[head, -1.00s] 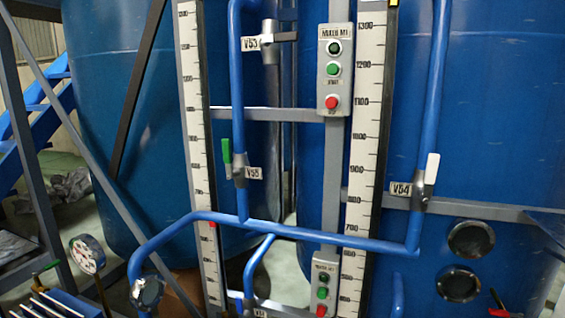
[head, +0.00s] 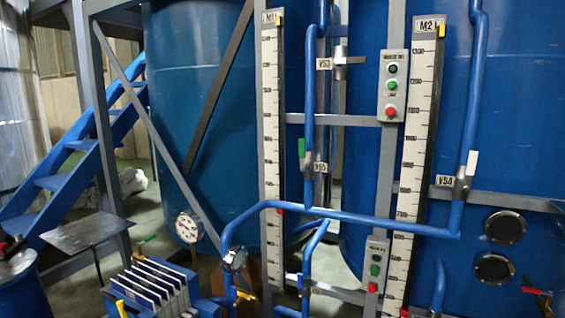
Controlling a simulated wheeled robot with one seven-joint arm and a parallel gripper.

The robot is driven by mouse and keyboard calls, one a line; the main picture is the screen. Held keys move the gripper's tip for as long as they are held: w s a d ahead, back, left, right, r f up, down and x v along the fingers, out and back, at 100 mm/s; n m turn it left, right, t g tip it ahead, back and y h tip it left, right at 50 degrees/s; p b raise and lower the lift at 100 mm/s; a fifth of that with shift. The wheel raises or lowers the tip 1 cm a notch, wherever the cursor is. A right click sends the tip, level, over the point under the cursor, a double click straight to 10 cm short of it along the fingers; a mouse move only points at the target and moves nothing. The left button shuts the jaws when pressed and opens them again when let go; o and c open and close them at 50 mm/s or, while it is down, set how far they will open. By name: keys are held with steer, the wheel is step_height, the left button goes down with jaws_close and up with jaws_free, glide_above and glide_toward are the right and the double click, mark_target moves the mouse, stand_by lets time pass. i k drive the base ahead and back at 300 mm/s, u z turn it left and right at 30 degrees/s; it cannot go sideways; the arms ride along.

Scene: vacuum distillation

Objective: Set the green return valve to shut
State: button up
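A valve with a green handle (head: 302,147) sits on the vertical blue pipe between the two scales. Its handle stands upright, along the pipe. The valve body is grey, and a small label plate (head: 320,167) beside it is hard to read. I cannot tell from the frames which one is the return valve. My gripper is not in view.
Button boxes (head: 393,85) hang between the scales. A gauge (head: 188,227), a ribbed block (head: 150,285) and blue stairs (head: 75,150) are at left.

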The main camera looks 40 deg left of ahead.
mark_target(301, 140)
steer(key=u, duration=0.05)
steer(key=k, duration=0.3)
steer(key=u, duration=0.65)
steer(key=i, duration=0.85)
steer(key=z, duration=1.5)
